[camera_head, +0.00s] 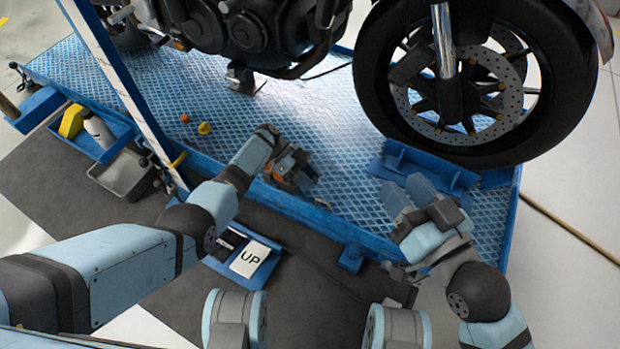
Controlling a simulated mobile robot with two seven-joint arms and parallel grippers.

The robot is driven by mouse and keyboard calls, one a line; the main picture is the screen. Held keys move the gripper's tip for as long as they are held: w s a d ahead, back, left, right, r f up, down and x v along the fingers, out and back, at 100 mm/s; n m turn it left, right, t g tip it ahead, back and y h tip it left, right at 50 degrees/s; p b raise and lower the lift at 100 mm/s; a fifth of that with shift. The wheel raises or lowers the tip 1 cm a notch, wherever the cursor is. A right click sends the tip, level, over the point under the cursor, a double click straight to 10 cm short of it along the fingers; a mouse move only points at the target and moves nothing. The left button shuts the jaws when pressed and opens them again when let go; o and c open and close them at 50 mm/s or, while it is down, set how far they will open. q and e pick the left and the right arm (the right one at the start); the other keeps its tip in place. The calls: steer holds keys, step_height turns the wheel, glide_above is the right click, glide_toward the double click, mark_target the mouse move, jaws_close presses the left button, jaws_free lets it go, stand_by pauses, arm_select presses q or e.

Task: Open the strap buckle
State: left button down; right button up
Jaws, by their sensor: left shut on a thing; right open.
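My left gripper (300,177) is at the near blue edge of the platform, below the motorcycle, partly hidden by my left wrist. It is shut on a small grey and orange piece (284,165), which looks like the strap buckle. The grip itself and the buckle's lever position are too small to tell. The strap is not clear at this spot.
The motorcycle's front wheel (480,75) stands beside a blue chock (425,165) on the blue treadplate platform (335,115). A slanted blue and white post or band (115,75) is at left.

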steer(key=shift+c, duration=0.9)
steer(key=shift+w+d+f, duration=0.1)
steer(key=shift+w+d, duration=0.1)
steer(key=shift+d, duration=0.05)
steer(key=c, duration=0.3)
steer(key=w+d+f+n+t+h, duration=0.1)
steer(key=w+d, duration=0.1)
steer(key=w+d+f+n+t+h, duration=0.1)
steer(key=w+d, duration=0.1)
steer(key=d, duration=0.1)
steer(key=w+d+f+n+h, duration=0.1)
steer(key=w+d+f+n, duration=0.1)
steer(key=shift+w+d+f+t, duration=0.1)
steer(key=shift+w+d+t, duration=0.15)
steer(key=shift+d+t, duration=0.15)
jaws_close()
steer(key=w+a+f+m+g+y, duration=0.3)
steer(key=f+m, duration=0.7)
steer(key=w+a+f+m+g+y, duration=0.3)
steer(key=a+f+m+g, duration=0.1)
steer(key=f+m, duration=0.6)
steer(key=w+a+f+m+g+y, duration=0.3)
steer(key=a+f+m, duration=0.1)
steer(key=f+m, duration=0.7)
steer(key=shift+w+a+f+g+y, duration=0.15)
steer(key=shift+w+g+y, duration=0.1)
steer(key=shift+g+y, duration=0.15)
steer(key=x, duration=1)
